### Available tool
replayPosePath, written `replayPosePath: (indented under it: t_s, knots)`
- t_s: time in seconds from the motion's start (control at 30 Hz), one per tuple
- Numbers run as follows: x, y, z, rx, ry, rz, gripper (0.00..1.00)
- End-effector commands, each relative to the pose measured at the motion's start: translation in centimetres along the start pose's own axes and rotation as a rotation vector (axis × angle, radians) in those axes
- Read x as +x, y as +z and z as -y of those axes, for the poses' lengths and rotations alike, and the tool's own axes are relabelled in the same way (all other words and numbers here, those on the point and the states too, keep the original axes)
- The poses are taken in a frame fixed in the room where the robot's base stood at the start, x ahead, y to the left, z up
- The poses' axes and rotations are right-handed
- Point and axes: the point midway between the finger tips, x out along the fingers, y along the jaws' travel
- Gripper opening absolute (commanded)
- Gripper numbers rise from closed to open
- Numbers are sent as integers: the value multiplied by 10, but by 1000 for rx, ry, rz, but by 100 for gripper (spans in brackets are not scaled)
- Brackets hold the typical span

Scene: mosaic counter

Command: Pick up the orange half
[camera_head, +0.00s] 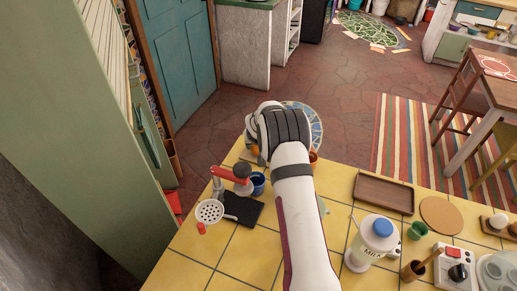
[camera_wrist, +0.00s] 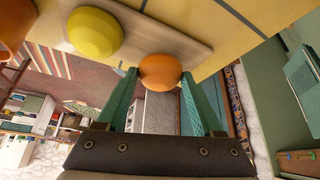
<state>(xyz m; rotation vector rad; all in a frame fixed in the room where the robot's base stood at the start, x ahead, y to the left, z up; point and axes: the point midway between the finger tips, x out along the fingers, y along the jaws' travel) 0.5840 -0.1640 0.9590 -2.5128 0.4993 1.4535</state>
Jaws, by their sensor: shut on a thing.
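The orange half (camera_wrist: 160,71) is between the two green fingers of my gripper (camera_wrist: 159,75) in the wrist view, with a finger against each side. My gripper is shut on it. It appears at the edge of a pale wooden board (camera_wrist: 139,29); whether it still touches the board I cannot tell. In the head view my arm hides most of this spot, and only a sliver of orange (camera_head: 256,150) shows beside my wrist.
A yellow fruit-like piece (camera_wrist: 94,32) lies on the board beside the orange half. In the head view, a blue cup (camera_head: 258,184), red-handled tool (camera_head: 232,172) and black mat (camera_head: 243,210) stand left of my arm. A milk jug (camera_head: 372,243) and brown tray (camera_head: 384,193) are right.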

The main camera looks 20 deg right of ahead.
Motion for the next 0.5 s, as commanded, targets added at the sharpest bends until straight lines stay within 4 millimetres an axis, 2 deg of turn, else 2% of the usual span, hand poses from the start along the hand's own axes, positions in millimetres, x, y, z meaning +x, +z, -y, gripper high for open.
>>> replayPosePath:
  t_s: [0.13, 0.5]
  knots:
    - [-26, -14, -3, 1, 1, -3, 13]
    - [-87, -8, -83, 5, 2, -1, 13]
